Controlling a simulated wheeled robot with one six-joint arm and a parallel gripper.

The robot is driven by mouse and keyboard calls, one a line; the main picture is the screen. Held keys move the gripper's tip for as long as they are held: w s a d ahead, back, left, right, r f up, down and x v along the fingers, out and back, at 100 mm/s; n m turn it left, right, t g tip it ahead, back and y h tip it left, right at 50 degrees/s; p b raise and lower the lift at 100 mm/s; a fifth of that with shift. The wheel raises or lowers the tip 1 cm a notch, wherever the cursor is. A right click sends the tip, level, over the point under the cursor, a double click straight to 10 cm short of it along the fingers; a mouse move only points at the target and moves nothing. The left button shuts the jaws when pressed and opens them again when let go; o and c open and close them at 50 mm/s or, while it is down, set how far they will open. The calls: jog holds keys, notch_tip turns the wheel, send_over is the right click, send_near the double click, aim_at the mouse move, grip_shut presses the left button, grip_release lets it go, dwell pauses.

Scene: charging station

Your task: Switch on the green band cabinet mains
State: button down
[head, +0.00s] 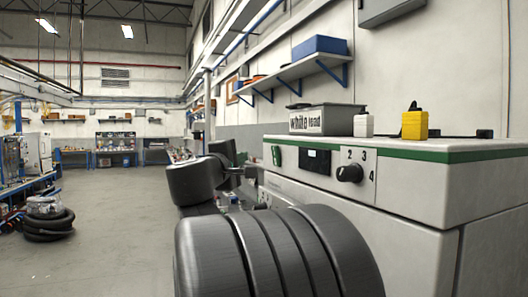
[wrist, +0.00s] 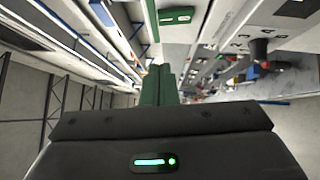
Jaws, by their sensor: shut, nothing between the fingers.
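The cabinet (head: 400,190) with a green band along its top edge stands at the right in the head view. On its front are a green switch (head: 276,155) at the left end, a dark display (head: 315,160) and a black knob (head: 350,173) with numbers around it. In the wrist view, the green switch (wrist: 177,16) shows at the top on a pale panel, and the knob (wrist: 260,50) is at the right. My gripper (wrist: 165,70) is shut and empty, its fingers pointing toward the switch side, apparently apart from it. I cannot tell the switch's position.
A wall shelf (head: 290,70) holds a blue box (head: 319,45). Black coiled hose (head: 45,222) lies at the left. The floor between is clear.

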jog(key=p, duration=0.4)
send_near(275, 148)
jog(key=w+a, duration=0.2)
jog(key=w, duration=0.2)
jog(key=d, duration=0.1)
jog(key=w+d, duration=0.1)
jog(key=w+d+r+p, duration=0.1)
jog(key=shift+d, duration=0.4)
jog(key=shift+w+d+f+b, duration=0.1)
jog(key=shift+d+b, duration=0.3)
jog(key=shift+b, duration=0.6)
jog(key=shift+r+p, duration=0.25)
jog(key=shift+p, duration=0.1)
jog(key=shift+a, duration=0.15)
